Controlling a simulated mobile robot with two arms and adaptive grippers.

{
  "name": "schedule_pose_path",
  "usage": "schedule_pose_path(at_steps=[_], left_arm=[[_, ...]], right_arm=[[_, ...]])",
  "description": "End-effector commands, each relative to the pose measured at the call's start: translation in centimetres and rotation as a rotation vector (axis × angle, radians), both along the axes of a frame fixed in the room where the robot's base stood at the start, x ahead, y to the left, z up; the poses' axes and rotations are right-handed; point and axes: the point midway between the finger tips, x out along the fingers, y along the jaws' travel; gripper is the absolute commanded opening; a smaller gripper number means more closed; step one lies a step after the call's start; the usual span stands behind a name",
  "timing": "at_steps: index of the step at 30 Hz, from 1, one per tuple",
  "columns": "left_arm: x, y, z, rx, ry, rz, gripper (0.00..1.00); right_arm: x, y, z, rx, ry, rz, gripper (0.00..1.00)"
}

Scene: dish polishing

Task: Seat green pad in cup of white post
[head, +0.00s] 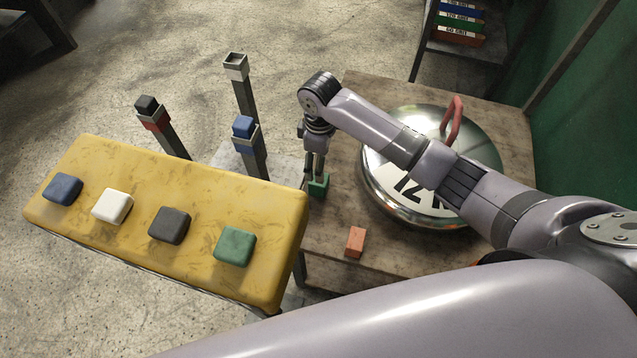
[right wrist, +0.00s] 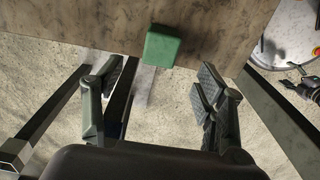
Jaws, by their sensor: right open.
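The white post (head: 241,95) stands behind the yellow bench, and the pale square cup (head: 236,66) on its top looks empty. A cup edge also shows at the lower left of the right wrist view (right wrist: 15,152). A green block (head: 319,186) sits at the left edge of the wooden table; the right wrist view shows it ahead of the fingers (right wrist: 162,46). My right gripper (head: 315,172) points down at this block, fingers apart with nothing held. Another green pad (head: 235,246) lies on the yellow bench's right end.
The yellow bench (head: 130,160) also bears blue, white and dark pads. A red-collared post (head: 155,120) holds a dark pad; another post (head: 250,150) holds a blue pad. An orange block (head: 355,242) and large polished dish (head: 385,205) are on the table (head: 335,235).

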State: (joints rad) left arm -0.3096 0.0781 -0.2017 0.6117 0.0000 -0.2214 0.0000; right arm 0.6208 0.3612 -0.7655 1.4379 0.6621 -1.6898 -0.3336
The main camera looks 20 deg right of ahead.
Motion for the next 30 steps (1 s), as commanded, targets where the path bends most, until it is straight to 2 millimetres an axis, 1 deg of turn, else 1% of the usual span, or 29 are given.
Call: schedule_pose_path(at_steps=[1,3,6,12,14,18,21,24,30], left_arm=[[0.1,0.1,-0.2,0.001,-0.001,0.000,0.65],[0.3,0.1,-0.3,0.001,-0.004,0.001,0.65],[0.8,0.2,-0.4,0.002,-0.011,0.001,0.65],[1.8,0.1,-0.4,0.000,-0.028,0.002,0.65],[1.9,0.1,-0.5,0.000,-0.029,0.002,0.65],[1.8,0.1,-0.8,0.000,-0.028,0.002,0.65],[1.7,0.1,-1.0,0.000,-0.027,0.002,0.65],[1.6,0.2,-1.0,0.001,-0.024,0.002,0.65],[1.3,0.2,-1.0,0.000,-0.021,0.002,0.65]], right_arm=[[-0.1,0.0,-1.3,-0.001,0.004,-0.001,0.65],[-0.1,0.0,-2.5,-0.001,0.003,0.000,0.65],[0.0,0.0,-3.6,0.001,0.001,0.000,0.65],[-0.1,0.1,-4.9,0.000,0.000,0.000,0.65],[-0.1,0.1,-5.7,0.000,0.001,-0.001,0.65],[-0.2,0.2,-8.0,-0.001,0.003,-0.001,0.65],[-0.2,0.2,-9.0,0.000,0.001,-0.001,0.65],[-0.1,0.3,-9.5,0.000,-0.001,0.000,0.65],[-0.1,0.2,-9.5,0.000,-0.001,0.000,0.65]])
